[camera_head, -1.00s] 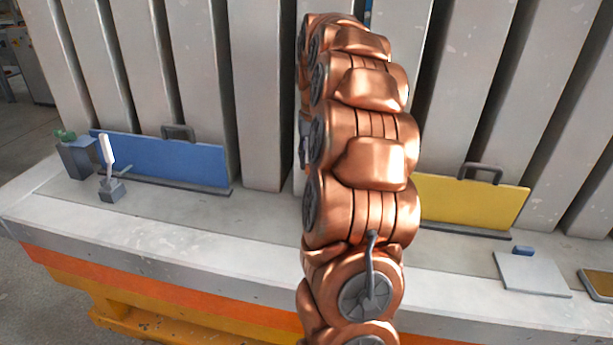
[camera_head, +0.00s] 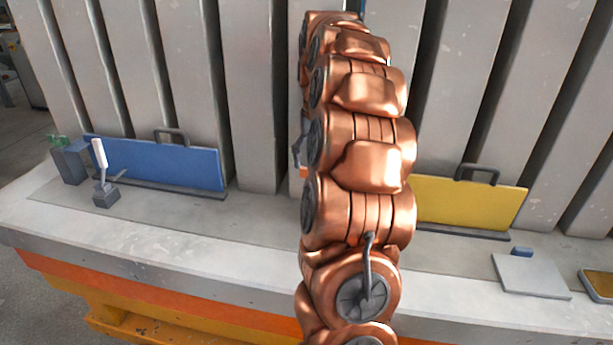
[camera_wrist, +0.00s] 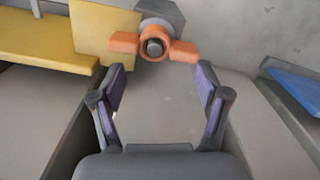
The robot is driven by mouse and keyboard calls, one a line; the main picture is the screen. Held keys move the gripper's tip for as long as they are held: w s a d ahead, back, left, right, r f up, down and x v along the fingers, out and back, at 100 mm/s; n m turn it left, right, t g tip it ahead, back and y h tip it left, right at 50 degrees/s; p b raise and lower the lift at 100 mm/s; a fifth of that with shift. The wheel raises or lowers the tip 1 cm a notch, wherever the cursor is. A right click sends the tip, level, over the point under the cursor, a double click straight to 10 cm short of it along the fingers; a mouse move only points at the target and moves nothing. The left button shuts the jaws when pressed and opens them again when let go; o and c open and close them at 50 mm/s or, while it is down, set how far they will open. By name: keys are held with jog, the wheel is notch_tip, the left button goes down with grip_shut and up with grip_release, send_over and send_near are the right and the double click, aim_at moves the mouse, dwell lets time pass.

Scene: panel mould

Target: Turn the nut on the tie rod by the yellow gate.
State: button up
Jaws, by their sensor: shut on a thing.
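The orange wing nut (camera_wrist: 153,44) sits on the grey end of the tie rod (camera_wrist: 155,47) in the wrist view, with its two wings spread left and right. The yellow gate (camera_head: 470,203) stands upright on the ledge at the right in the head view. A yellow panel also shows at the upper left of the wrist view (camera_wrist: 45,48). My copper arm hides the gripper and most of the rod area in the head view.
A blue gate (camera_head: 155,162) with a handle stands at the left, beside a white-handled lever (camera_head: 100,160) and a grey box (camera_head: 70,163). A pale plate (camera_head: 530,275) lies front right. Tall grey panels (camera_head: 262,90) rise behind. The ledge's front left is clear.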

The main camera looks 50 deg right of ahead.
notch_tip(320, 180, up, 11)
jog(key=shift+d+r+t+h, duration=0.2)
jog(key=shift+d+t+h, duration=0.1)
jog(key=shift+d, duration=0.15)
jog(key=shift+a, duration=0.1)
jog(key=shift+c, duration=0.2)
